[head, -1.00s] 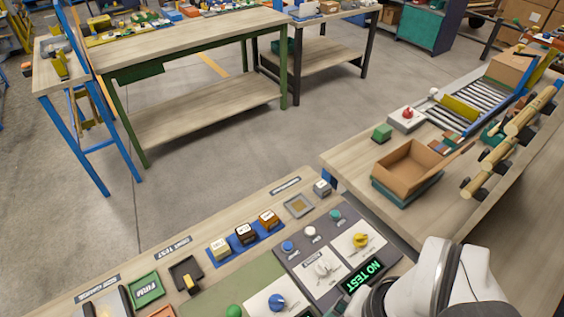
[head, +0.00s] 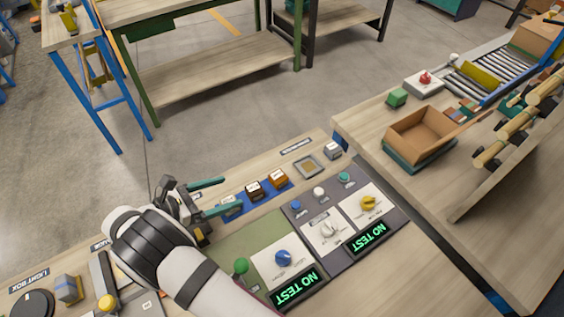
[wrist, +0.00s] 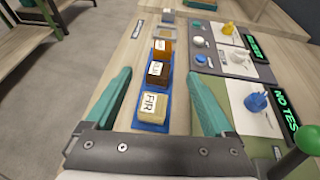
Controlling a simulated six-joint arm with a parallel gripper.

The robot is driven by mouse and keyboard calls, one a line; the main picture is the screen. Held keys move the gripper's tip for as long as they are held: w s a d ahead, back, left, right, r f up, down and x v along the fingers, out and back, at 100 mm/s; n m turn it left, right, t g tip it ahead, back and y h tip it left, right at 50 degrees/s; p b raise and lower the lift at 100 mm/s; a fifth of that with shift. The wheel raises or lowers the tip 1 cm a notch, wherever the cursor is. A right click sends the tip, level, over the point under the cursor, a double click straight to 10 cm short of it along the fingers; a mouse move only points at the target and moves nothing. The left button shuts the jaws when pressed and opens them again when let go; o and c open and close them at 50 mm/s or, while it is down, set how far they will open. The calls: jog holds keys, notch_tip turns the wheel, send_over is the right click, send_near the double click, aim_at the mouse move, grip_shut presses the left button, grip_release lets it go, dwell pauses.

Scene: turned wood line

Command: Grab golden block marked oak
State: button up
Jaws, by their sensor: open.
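Three labelled wooden blocks stand in a row on a blue tray (wrist: 143,127). The farthest in the wrist view is an orange-gold block (wrist: 162,49), also in the head view (head: 278,179); its label is too small to read surely. The middle block (wrist: 157,73) is dark brown, its label unclear. The nearest is a pale block (wrist: 152,106) marked FIR. My gripper (head: 231,194) is open and empty, its teal fingers on either side of the row near the pale block.
A grey panel with knobs and a NO TEST display (head: 368,240) lies right of the tray. A green ball knob (head: 240,266) rises near my arm. A square wood-centred dish (head: 308,167) and a grey block (head: 333,150) stand beyond the blocks.

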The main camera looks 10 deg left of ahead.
aim_at(274, 179)
jog(key=x, duration=1.5)
jog(key=shift+s+d+f, duration=0.2)
jog(key=shift+d, duration=0.1)
grip_shut()
